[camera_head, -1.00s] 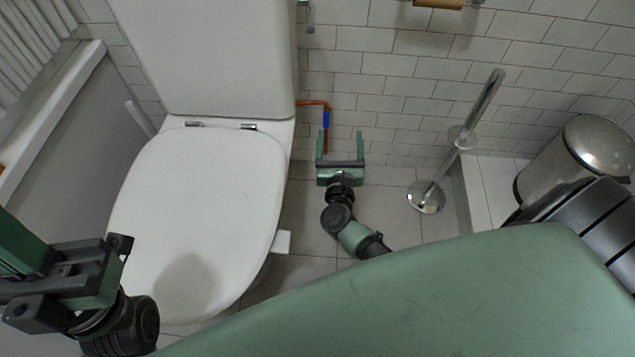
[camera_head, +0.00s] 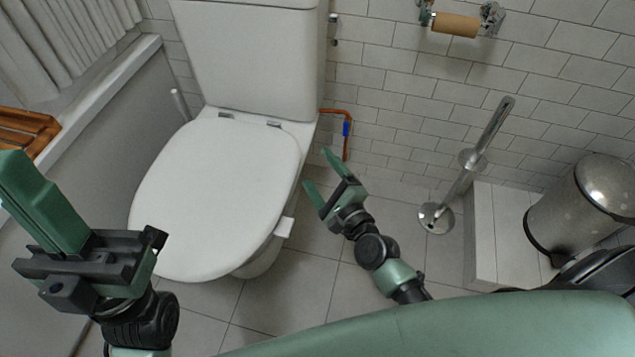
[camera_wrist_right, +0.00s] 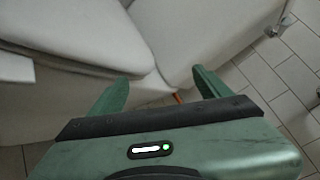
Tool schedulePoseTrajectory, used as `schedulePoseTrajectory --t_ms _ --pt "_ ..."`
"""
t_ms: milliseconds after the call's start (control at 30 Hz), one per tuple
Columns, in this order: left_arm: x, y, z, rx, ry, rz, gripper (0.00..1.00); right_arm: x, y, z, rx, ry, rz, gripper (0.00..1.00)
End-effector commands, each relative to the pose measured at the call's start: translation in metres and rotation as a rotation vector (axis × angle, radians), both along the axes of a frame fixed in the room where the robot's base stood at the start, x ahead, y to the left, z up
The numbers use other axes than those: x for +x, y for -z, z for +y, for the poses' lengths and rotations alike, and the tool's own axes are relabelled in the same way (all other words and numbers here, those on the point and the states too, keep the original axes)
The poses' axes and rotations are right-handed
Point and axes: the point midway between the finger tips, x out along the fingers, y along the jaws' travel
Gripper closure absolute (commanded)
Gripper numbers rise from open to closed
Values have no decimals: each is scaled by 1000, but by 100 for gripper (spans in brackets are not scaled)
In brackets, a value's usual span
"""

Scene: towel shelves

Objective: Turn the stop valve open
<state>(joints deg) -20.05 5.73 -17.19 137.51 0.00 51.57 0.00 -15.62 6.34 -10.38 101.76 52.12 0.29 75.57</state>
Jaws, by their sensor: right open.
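The stop valve (camera_head: 347,129) shows as a small blue part on a copper pipe (camera_head: 333,111), low on the tiled wall just right of the toilet (camera_head: 215,190). My right gripper (camera_head: 318,169) is open and empty, below and left of the valve in the head view. Its fingers point up and left toward the toilet's right side, apart from the valve. In the right wrist view its two fingers (camera_wrist_right: 160,76) frame the toilet, and a bit of orange pipe (camera_wrist_right: 177,97) shows beside the right finger. The blue part is not visible there. My left gripper (camera_head: 14,170) is at the left edge.
A toilet brush (camera_head: 470,160) on a round base stands right of the valve. A paper roll holder (camera_head: 456,24) is above. Floor between toilet and brush is mostly free.

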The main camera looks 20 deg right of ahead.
Motion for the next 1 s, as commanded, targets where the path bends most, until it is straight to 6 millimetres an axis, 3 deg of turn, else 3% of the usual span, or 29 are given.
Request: schedulePoseTrajectory --t_ms 267,833,933,1000 --pt "0 0 0 0 0 0 100 -13 1 18 -172 -104 15 22" --pt "0 0 0 1 0 2 100 -13 1 19 -182 -111 16 22" --pt "10 3 -2 16 -3 50 100 -16 1 23 -220 -133 17 22" --pt "28 10 -7 46 -8 140 100 -23 2 29 -291 -177 24 22"
